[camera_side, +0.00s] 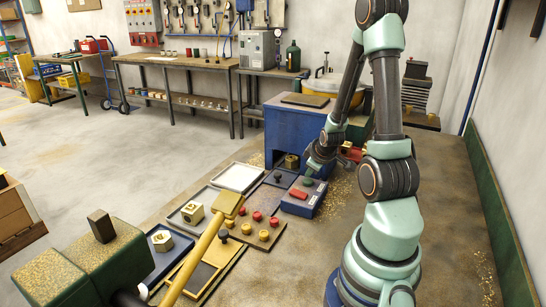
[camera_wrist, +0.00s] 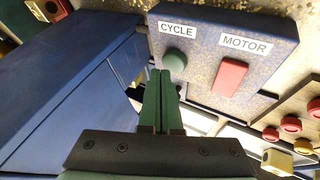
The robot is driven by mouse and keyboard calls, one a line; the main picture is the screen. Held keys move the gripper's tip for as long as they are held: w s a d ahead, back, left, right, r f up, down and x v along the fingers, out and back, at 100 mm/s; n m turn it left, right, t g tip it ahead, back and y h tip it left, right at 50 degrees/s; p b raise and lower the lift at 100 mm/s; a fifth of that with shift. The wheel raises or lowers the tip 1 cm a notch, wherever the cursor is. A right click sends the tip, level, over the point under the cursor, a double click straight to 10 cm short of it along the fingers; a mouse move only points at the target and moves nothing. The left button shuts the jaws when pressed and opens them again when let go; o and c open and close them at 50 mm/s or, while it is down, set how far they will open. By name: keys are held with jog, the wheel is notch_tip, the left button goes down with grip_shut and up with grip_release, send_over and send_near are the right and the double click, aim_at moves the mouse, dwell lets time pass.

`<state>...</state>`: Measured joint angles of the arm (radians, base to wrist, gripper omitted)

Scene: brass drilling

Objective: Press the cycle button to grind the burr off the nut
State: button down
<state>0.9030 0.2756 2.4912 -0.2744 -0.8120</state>
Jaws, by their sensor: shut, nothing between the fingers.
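The blue control box (camera_side: 306,198) stands in front of the blue machine housing (camera_side: 277,128). In the wrist view, its round green button (camera_wrist: 178,60) is labelled CYCLE and its red rectangular switch (camera_wrist: 230,76) is labelled MOTOR. My gripper (camera_wrist: 160,74) is shut and empty, its green fingertips at the lower left edge of the green button. I cannot tell whether they touch it. In the side view my gripper (camera_side: 313,168) is over the far end of the box. A brass nut-like piece (camera_side: 291,161) shows in the housing's opening; its burr cannot be made out.
Trays hold a brass block (camera_side: 192,212) and a pale hex nut (camera_side: 161,240). A yellow bar (camera_side: 200,249) crosses the foreground. Shavings lie on the bench, which is mostly clear at right.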

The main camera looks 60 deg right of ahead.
aim_at(310, 182)
jog(key=shift+f, duration=0.7)
dwell(0.8)
jog(key=shift+r, duration=0.95)
jog(key=shift+r, duration=2.5)
